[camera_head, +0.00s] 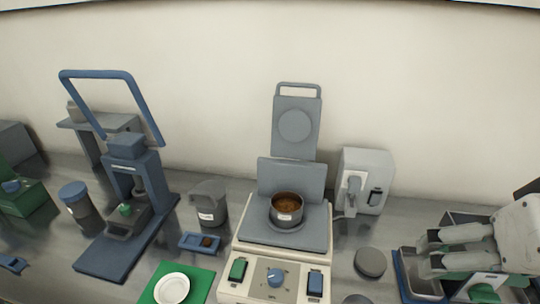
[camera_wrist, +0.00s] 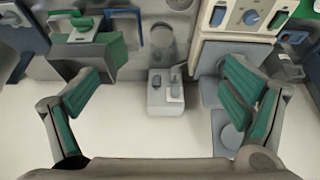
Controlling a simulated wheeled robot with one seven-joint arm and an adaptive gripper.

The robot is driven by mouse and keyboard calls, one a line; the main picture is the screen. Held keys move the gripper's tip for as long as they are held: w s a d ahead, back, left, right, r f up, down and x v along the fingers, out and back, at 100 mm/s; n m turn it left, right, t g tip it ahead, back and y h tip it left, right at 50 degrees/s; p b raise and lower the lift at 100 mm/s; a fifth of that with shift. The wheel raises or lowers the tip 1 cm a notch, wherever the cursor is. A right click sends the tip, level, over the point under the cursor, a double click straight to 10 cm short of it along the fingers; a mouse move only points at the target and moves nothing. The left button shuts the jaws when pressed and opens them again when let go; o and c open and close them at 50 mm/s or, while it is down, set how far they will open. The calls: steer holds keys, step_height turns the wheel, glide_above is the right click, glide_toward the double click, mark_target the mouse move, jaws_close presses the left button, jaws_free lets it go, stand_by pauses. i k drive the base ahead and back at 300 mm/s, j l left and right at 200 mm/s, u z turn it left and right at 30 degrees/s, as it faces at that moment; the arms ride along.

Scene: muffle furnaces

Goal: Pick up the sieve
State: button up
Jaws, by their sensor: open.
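A round grey metal cup with a white label and brown contents (camera_head: 286,208) stands upright on the grey plate of the beige device at the centre of the head view. It is the most sieve-like thing I see, though its mesh cannot be made out. My gripper (camera_head: 428,251) is at the far right of the head view, well to the right of the cup. Its green-padded fingers are spread and empty, and they also show in the wrist view (camera_wrist: 158,72). In the wrist view the cup is not visible; the right finger covers part of that device.
A grey box-shaped unit (camera_head: 368,180) stands right of the beige device (camera_head: 255,275). A dark disc (camera_head: 370,262) lies on the bench in front. A blue-edged tray (camera_head: 402,280) is under my gripper. A blue press (camera_head: 146,175) and a grey jug (camera_head: 210,203) stand left.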

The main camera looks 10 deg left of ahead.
mark_target(286, 205)
steer(key=j, duration=0.6)
steer(key=k+j, duration=0.15)
steer(key=j, duration=1.05)
steer(key=j+z, duration=0.3)
steer(key=z, duration=0.15)
steer(key=k+j+z, duration=0.15)
steer(key=z, duration=0.3)
steer(key=k+j+z, duration=0.15)
steer(key=z, duration=0.3)
steer(key=j+z, duration=0.1)
steer(key=z, duration=0.2)
